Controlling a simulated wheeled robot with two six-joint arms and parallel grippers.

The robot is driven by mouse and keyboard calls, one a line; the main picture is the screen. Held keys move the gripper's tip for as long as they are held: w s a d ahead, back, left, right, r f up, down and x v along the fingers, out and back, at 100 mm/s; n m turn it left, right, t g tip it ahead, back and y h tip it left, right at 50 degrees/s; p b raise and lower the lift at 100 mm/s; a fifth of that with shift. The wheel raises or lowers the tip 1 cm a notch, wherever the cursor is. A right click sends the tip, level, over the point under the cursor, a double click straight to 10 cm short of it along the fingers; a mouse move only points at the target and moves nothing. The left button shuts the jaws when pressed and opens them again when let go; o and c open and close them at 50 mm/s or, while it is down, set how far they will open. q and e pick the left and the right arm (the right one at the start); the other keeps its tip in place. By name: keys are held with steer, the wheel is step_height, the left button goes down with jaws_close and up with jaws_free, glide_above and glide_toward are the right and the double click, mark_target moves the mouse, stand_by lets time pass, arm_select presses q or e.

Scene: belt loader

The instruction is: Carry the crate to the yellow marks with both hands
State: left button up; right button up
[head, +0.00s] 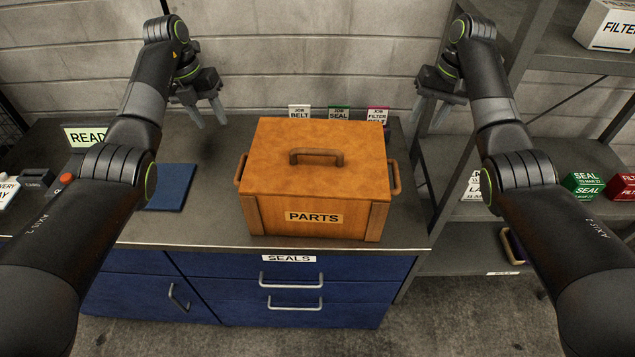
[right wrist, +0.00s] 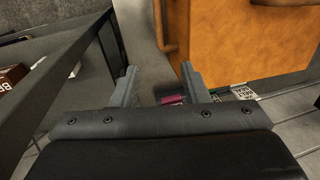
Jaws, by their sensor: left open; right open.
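The crate (head: 315,165) is an orange-brown wooden box with a closed lid and a PARTS label. It stands upright on the dark counter (head: 215,220). It has a left side handle (head: 241,169), a right side handle (head: 394,177) and a lid handle on top. My left gripper (head: 210,122) is open and empty, above the counter, left of and behind the crate. My right gripper (head: 429,122) is open and empty, right of and behind the crate. In the right wrist view the crate (right wrist: 235,40) and its side handle (right wrist: 163,25) lie beyond the fingers, apart from them. I see no yellow marks.
Job cards (head: 339,112) stand behind the crate. A blue mat (head: 171,187) and a READY sign (head: 85,137) are to its left. Blue drawers (head: 290,290) are below the counter. A grey shelf rack (head: 460,235) with small boxes stands close on the right.

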mark_target(238, 170)
arm_select(q)
steer(key=d+f, duration=0.1)
steer(key=f, duration=0.4)
steer(key=d+f, duration=0.1)
steer(key=f, duration=0.3)
steer(key=d+f, duration=0.1)
steer(key=f, duration=0.4)
steer(key=shift+s+f, duration=0.15)
steer(key=shift+f, duration=0.2)
arm_select(e)
steer(key=a+f, duration=0.1)
steer(key=f, duration=0.4)
steer(key=a+f, duration=0.1)
steer(key=f, duration=0.3)
steer(key=a+f, duration=0.1)
steer(key=f, duration=0.4)
steer(key=shift+f, duration=0.35)
arm_select(q)
steer(key=shift+d+f, duration=0.25)
steer(key=shift+f, duration=0.95)
arm_select(e)
steer(key=shift+w+a+f, duration=0.1)
steer(key=shift+a+f, duration=0.1)
steer(key=shift+f, duration=1)
arm_select(q)
jaws_close()
arm_select(e)
jaws_close()
